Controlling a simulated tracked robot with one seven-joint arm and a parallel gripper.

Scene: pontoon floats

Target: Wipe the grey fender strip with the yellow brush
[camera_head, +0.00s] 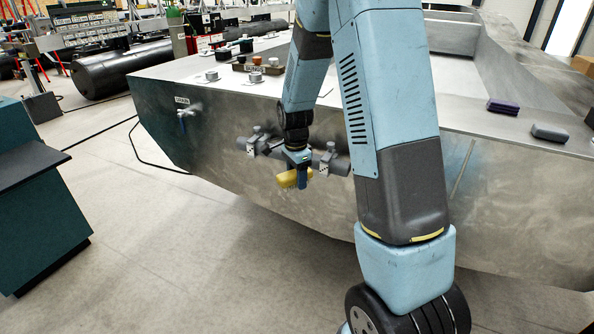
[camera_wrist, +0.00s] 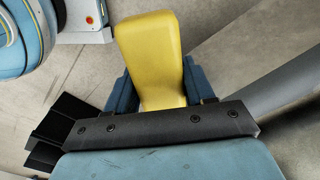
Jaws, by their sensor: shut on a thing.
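My gripper (camera_head: 297,173) is shut on the yellow brush (camera_head: 287,179), close to the hull's side. In the wrist view the brush (camera_wrist: 150,45) sticks out from between the blue fingers of my gripper (camera_wrist: 160,88); the part between the fingers is partly hidden. The grey fender strip (camera_head: 338,166) is a rounded bar along the hull side, and my wrist covers its middle. In the wrist view a grey bar that looks like the strip (camera_wrist: 275,87) runs along the right. I cannot tell whether the brush touches it.
The metal pontoon hull (camera_head: 230,165) fills the middle, with brackets by the strip and a small valve handle (camera_head: 184,116) to the left. A purple block (camera_head: 503,107) and a grey block (camera_head: 549,133) lie on the deck. A dark green cabinet (camera_head: 40,205) stands left. The floor between is clear.

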